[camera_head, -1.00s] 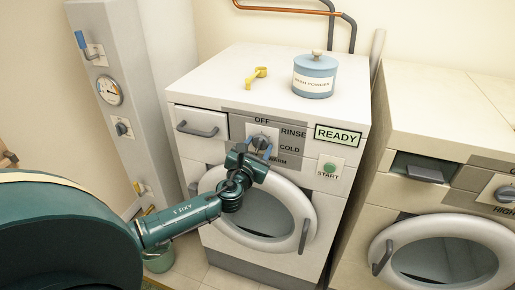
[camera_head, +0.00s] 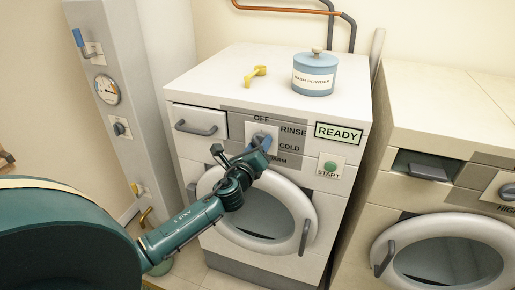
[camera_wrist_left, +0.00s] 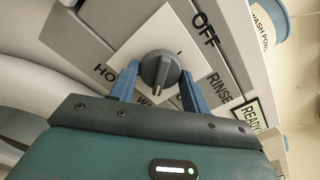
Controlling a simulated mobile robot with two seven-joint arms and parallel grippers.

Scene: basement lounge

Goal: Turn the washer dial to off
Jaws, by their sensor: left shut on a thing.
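The washer dial (camera_wrist_left: 160,68) is a dark grey knob on a white plate with OFF, RINSE and other labels around it. In the left wrist view its light pointer mark faces down, toward my gripper and away from OFF; the label there is hidden. My left gripper (camera_head: 263,141) is at the dial on the washer's (camera_head: 226,165) front panel. Its blue fingers (camera_wrist_left: 158,87) are on either side of the knob, and it is shut on it. In the head view the gripper mostly covers the dial. My right gripper is not in view.
A blue wash powder jar (camera_head: 315,75) and a yellow scoop (camera_head: 255,75) stand on the washer top. A READY sign (camera_head: 339,133) and START button (camera_head: 330,167) are right of the dial. The round door (camera_head: 307,205) is below, and a second machine (camera_head: 440,115) stands at right.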

